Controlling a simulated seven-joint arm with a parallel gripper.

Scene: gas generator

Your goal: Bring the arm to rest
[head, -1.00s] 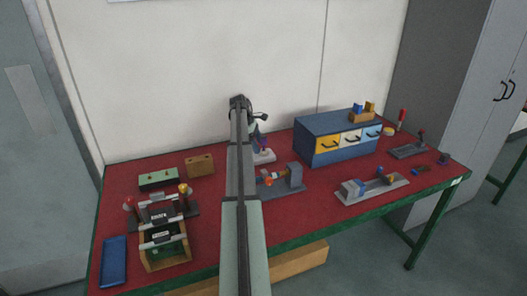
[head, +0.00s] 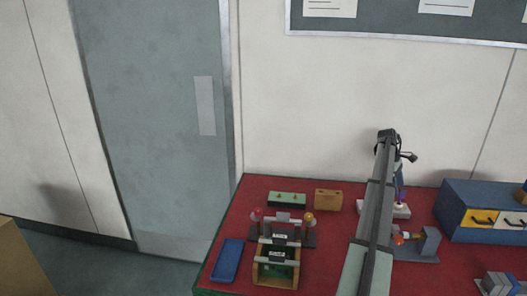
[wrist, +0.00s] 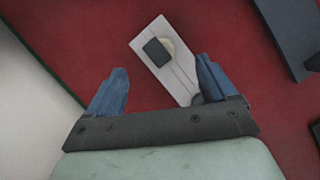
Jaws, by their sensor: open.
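My gripper (wrist: 162,82) is open in the wrist view, its two blue fingers spread apart with nothing between them. Beyond the fingertips, a pale grey plate (wrist: 153,44) with a dark block on it lies on the red tabletop (wrist: 110,40). In the head view my arm reaches up and across the right part of the red table. The end of the arm is above the back of the table, by the wall. My fingers cannot be made out in the head view.
A blue drawer cabinet (head: 467,206) stands right of my arm. A grey fixture (head: 425,243) is close beside the arm. To the left are a wooden block (head: 328,200), a green-topped box (head: 287,198), a wooden crate (head: 274,278) and a blue tray (head: 227,260). The wall is behind.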

